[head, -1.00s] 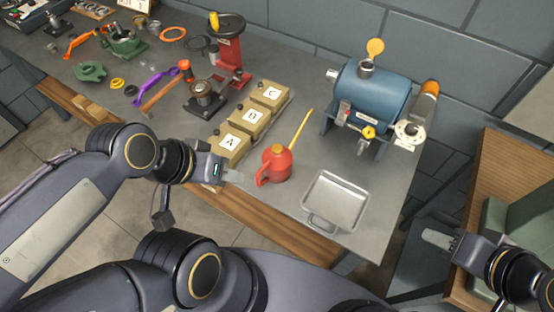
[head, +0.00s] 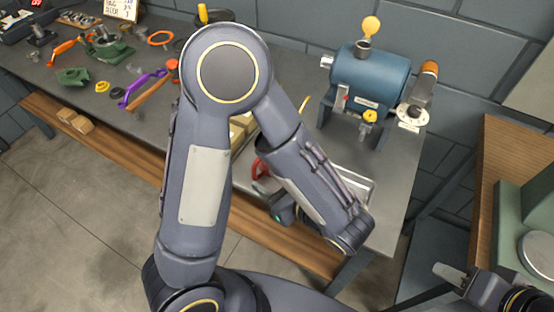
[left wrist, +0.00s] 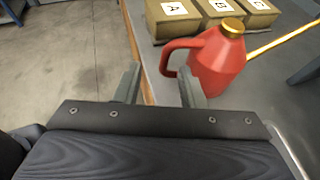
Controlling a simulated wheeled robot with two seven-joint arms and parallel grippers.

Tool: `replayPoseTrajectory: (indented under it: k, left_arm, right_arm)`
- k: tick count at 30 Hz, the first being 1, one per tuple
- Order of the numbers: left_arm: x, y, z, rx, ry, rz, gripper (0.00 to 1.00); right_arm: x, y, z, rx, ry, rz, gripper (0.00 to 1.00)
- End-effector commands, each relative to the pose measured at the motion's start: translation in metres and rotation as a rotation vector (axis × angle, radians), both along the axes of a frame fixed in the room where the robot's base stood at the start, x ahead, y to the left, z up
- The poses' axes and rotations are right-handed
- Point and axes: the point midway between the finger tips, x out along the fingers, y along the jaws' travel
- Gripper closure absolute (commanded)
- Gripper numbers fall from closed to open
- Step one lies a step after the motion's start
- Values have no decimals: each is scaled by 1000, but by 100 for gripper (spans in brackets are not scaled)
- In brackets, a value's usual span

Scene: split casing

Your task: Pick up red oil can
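The red oil can (left wrist: 217,62) stands upright on the bench, with a brass cap and a long yellow spout pointing right in the left wrist view. Its handle loop faces my left gripper (left wrist: 158,85), whose two fingers are apart and empty. The right finger overlaps the can's lower body in that view; I cannot tell whether it touches. In the head view my left arm hides most of the can; only part of the red handle (head: 260,169) shows, just above my left gripper (head: 263,189). My right gripper (head: 450,273) is at the lower right, away from the can; its finger gap is not clear.
Boxes marked A (left wrist: 174,9), B and C stand beside the can. A metal tray (head: 357,180) lies partly behind my left forearm. A blue machine (head: 368,80) stands at the bench's back right. The bench's front edge runs close to the can.

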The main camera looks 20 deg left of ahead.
Motion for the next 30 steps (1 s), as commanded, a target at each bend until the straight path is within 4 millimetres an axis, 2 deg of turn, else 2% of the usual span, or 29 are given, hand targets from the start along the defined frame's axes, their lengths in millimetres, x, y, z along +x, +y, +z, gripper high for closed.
replayPoseTrajectory:
  k: [2, 18, 27, 28, 30]
  left_arm:
    - [3, 1, -3, 13, 3, -16, 64]
    - [30, 53, -37, 9, 1, -10, 64]
    - [33, 58, -40, 8, 0, -13, 64]
    - [33, 58, -40, 8, 0, -13, 65]
    - [33, 58, -40, 8, -1, -13, 74]
  right_arm:
    - [0, 0, 0, 0, 0, 0, 60]
    - [0, 0, 10, 0, 0, 0, 60]
    - [0, 0, 10, 0, 0, 0, 60]
    - [0, 0, 10, 0, 0, 0, 60]
    - [0, 0, 10, 0, 0, 0, 60]
